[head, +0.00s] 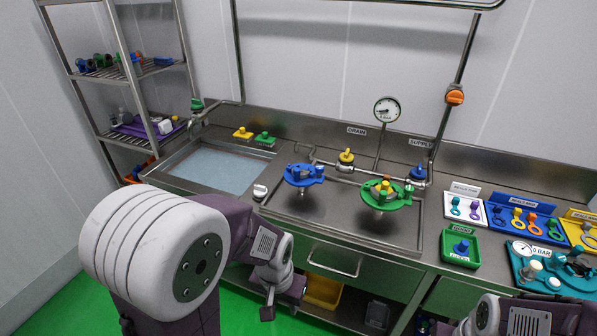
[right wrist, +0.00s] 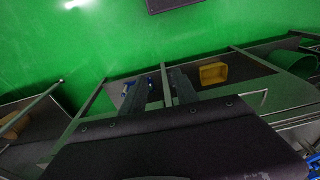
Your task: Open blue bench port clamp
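The blue bench port clamp (head: 304,175) sits on the steel bench left of the green port clamp (head: 385,195), in the head view. It looks closed around its port, but its latch is too small to read. My left gripper (head: 284,301) hangs in front of the bench, below and apart from the blue clamp. Its fingers are spread and nothing shows between them. My right gripper (right wrist: 160,88) shows in the right wrist view with two dark fingers apart and empty. In the head view only part of the right arm shows at the lower right.
A sink basin (head: 212,170) lies left of the clamps. A pressure gauge (head: 387,109) and yellow valve (head: 346,157) stand behind. A green tray (head: 461,247) and a blue tray (head: 526,221) are to the right. A drawer handle (head: 333,262) projects below the bench top.

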